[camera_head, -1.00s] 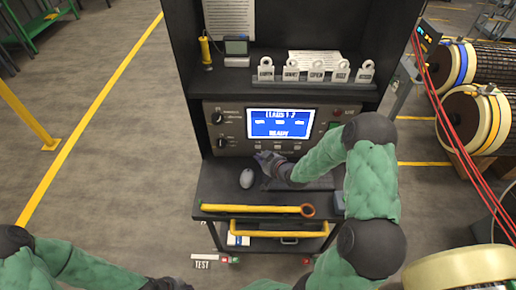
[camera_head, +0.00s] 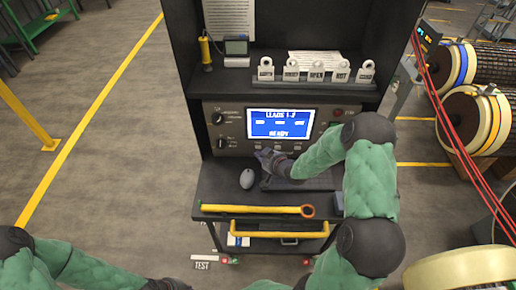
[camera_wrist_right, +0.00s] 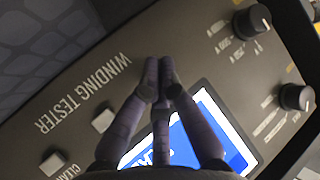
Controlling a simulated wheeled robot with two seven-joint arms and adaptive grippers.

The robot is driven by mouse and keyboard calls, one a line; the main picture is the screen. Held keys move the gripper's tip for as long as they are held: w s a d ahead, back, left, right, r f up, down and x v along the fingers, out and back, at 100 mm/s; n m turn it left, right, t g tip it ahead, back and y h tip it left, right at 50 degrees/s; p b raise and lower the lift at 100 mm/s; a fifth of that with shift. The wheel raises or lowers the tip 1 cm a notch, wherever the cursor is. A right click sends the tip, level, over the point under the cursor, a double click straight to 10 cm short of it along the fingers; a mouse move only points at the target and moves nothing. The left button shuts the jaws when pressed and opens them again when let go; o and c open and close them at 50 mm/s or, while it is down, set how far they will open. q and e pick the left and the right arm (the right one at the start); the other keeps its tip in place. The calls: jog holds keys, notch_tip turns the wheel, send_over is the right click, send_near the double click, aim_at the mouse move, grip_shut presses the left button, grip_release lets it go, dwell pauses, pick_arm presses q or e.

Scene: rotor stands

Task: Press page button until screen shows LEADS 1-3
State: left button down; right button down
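The winding tester's screen (camera_head: 281,124) is lit blue. Its top line looks like LEADS 1- and a blurred last digit, 2 or 3, with READY below. A row of small pale buttons (camera_head: 298,148) sits under the screen. My right gripper (camera_head: 263,155) is at the lower left of the panel, near the left end of that row. In the right wrist view its fingers (camera_wrist_right: 158,64) are together and empty, over the panel, partly covering the screen (camera_wrist_right: 215,125). Two white buttons (camera_wrist_right: 103,120) show left of them. The page button's label is not readable. My left gripper is out of view.
Dark knobs (camera_head: 218,118) are on the panel's left side. Labelled tags (camera_head: 316,72) stand on the upper shelf.

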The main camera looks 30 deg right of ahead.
jog(key=shift+w, duration=0.1)
dwell(0.7)
jog(key=shift+w+d, duration=0.25)
jog(key=shift+w+d, duration=0.15)
jog(key=shift+w, duration=0.15)
dwell(0.8)
jog(key=shift+s, duration=0.15)
dwell(0.3)
jog(key=shift+s+a, duration=0.4)
jog(key=shift+s, duration=0.1)
jog(key=shift+s+a, duration=0.45)
jog(key=shift+s, duration=0.25)
jog(key=shift+s+a, duration=0.4)
jog(key=shift+s, duration=0.35)
jog(key=shift+s+a, duration=0.45)
jog(key=shift+s, duration=0.25)
